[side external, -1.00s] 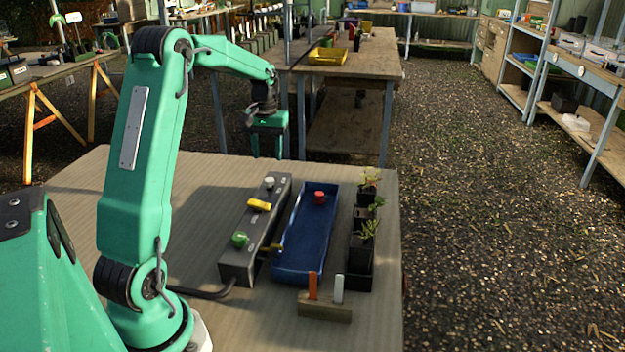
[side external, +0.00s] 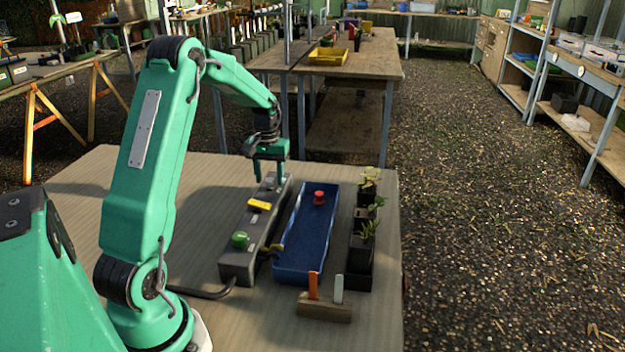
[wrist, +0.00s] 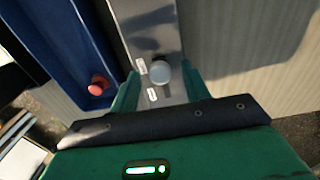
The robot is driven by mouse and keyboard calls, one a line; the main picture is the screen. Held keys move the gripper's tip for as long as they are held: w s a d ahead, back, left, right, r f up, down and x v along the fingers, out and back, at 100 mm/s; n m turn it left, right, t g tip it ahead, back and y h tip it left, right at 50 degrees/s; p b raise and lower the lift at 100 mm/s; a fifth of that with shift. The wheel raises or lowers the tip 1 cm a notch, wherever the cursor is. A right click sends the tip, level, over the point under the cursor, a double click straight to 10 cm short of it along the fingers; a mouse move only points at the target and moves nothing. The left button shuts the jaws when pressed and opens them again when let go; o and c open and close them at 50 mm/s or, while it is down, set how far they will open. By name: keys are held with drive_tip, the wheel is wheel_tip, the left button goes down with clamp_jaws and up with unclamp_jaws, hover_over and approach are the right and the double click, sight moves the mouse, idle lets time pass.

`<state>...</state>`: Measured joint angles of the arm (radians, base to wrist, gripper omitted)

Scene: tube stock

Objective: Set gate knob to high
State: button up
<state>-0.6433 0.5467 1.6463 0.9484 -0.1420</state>
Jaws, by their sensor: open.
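A grey control box (side external: 238,263) lies lengthwise on the bench. A white round knob (wrist: 161,73) sits on its far end, with two small pale labels beside it, too small to read. My gripper (side external: 270,180) is over the far end of the box, pointing down. In the wrist view its open fingers (wrist: 160,77) lie on either side of the white knob; I cannot tell whether they touch it. The box also carries a yellow lever (side external: 260,205) and a green knob (side external: 240,239).
A blue tray (side external: 285,270) with a red knob-like piece (side external: 319,197) stands right of the box. Black plant pots (side external: 360,262) stand beyond it. A wooden block (side external: 325,308) with orange and white tags is in front. The bench left of the box is mostly clear.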

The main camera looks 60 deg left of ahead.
clamp_jaws()
drive_tip(key=shift+w+a, duration=1.95)
drive_tip(key=shift+w, duration=0.05)
unclamp_jaws()
drive_tip(key=shift+r, duration=0.15)
wheel_tip(320, 180, up, 8)
drive_tip(key=shift+f, duration=0.2)
